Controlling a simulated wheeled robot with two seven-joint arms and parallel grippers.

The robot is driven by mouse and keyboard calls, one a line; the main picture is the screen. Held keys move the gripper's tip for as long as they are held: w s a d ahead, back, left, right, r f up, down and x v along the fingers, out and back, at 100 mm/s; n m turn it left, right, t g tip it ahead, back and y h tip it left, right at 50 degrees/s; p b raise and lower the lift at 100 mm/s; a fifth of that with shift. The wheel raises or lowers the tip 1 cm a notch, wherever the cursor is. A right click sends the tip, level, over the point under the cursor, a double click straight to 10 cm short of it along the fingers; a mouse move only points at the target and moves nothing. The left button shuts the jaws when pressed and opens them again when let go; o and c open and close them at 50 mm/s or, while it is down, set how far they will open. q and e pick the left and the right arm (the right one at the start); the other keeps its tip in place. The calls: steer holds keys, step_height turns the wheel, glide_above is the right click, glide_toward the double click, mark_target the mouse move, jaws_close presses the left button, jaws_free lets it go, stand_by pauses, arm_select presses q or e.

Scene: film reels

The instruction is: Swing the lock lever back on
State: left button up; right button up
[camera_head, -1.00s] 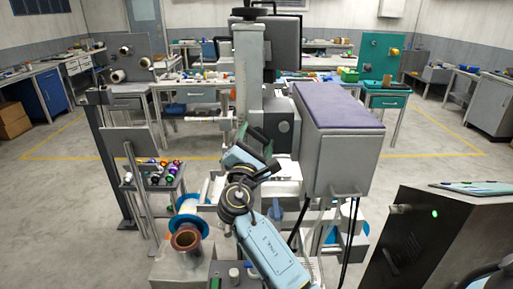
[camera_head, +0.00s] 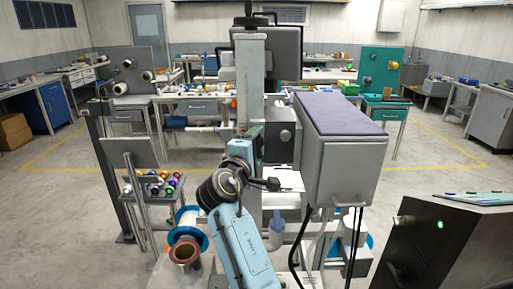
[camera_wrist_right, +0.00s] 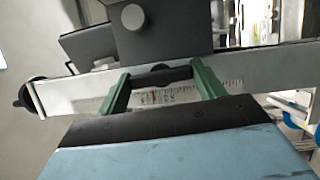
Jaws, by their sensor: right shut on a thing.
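A pale upright column (camera_head: 250,85) stands in the middle of the head view, with a dark carriage block beside it. In the right wrist view the column's scale-marked bar (camera_wrist_right: 75,98) runs across the picture, with the black block (camera_wrist_right: 165,32) and its round grey knob beyond it. My right gripper (camera_wrist_right: 163,84) has its two green fingers on either side of a short black bar, the lock lever (camera_wrist_right: 163,74), and is shut on it. In the head view my right gripper (camera_head: 257,136) is at the column, largely hidden by its wrist. My left gripper is out of view.
A grey box with a purple top (camera_head: 340,112) stands close right of the column. Spools, including a blue-flanged one (camera_head: 188,217) and a copper-coloured one (camera_head: 185,252), stand lower left. A dark cabinet (camera_head: 425,245) is at the lower right.

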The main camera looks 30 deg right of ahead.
steer(key=shift+m, duration=0.4)
steer(key=o, duration=0.7)
